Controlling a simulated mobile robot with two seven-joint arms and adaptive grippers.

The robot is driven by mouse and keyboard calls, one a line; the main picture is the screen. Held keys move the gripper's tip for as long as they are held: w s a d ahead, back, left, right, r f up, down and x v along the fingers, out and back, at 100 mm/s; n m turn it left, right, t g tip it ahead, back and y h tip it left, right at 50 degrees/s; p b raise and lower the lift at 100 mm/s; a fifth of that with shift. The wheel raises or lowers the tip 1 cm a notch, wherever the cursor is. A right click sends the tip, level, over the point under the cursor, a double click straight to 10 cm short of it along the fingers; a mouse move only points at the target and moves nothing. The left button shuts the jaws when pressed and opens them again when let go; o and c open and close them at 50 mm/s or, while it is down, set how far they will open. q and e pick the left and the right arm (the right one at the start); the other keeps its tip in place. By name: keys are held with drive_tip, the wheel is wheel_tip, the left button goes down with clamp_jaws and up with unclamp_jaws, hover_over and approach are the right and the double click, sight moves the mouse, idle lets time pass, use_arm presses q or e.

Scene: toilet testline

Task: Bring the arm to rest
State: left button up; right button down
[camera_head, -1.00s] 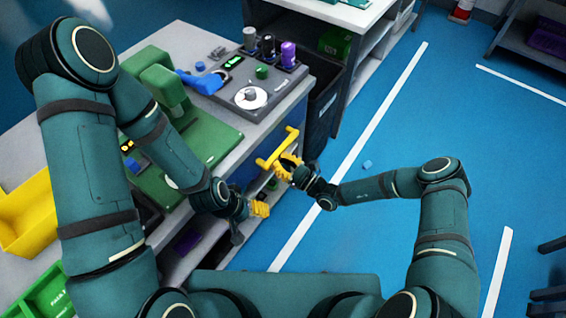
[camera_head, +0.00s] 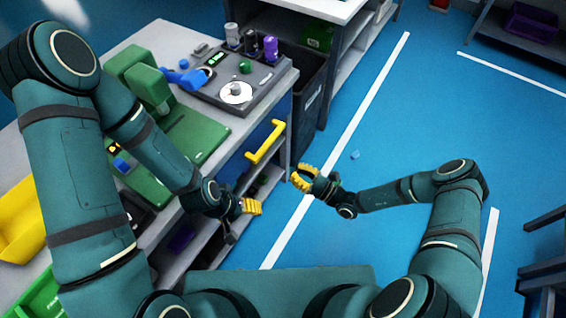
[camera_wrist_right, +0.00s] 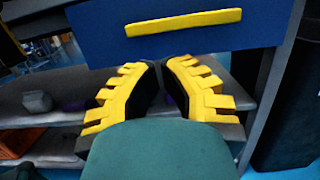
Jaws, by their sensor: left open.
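My left gripper (camera_head: 250,207), with yellow ribbed fingers, is beside the front of the workbench, below the tabletop edge. It is open and holds nothing I can see. My right gripper (camera_head: 302,178) is over the blue floor, just right of the bench and a little apart from the yellow drawer handle (camera_head: 265,142). In the right wrist view its two yellow fingers (camera_wrist_right: 165,85) stand apart with nothing between them. The handle (camera_wrist_right: 184,23) on the blue drawer front (camera_wrist_right: 95,35) shows beyond the fingertips. Both my arms are bent at the elbow.
The bench (camera_head: 205,38) carries a control panel (camera_head: 240,85) and a green fixture (camera_head: 178,143). Yellow (camera_head: 20,215) and green (camera_head: 35,298) bins are at left. A dark bin (camera_head: 305,95) stands beside the bench. A small blue piece (camera_head: 355,155) lies on the open floor.

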drive_tip(key=shift+v, duration=1.45)
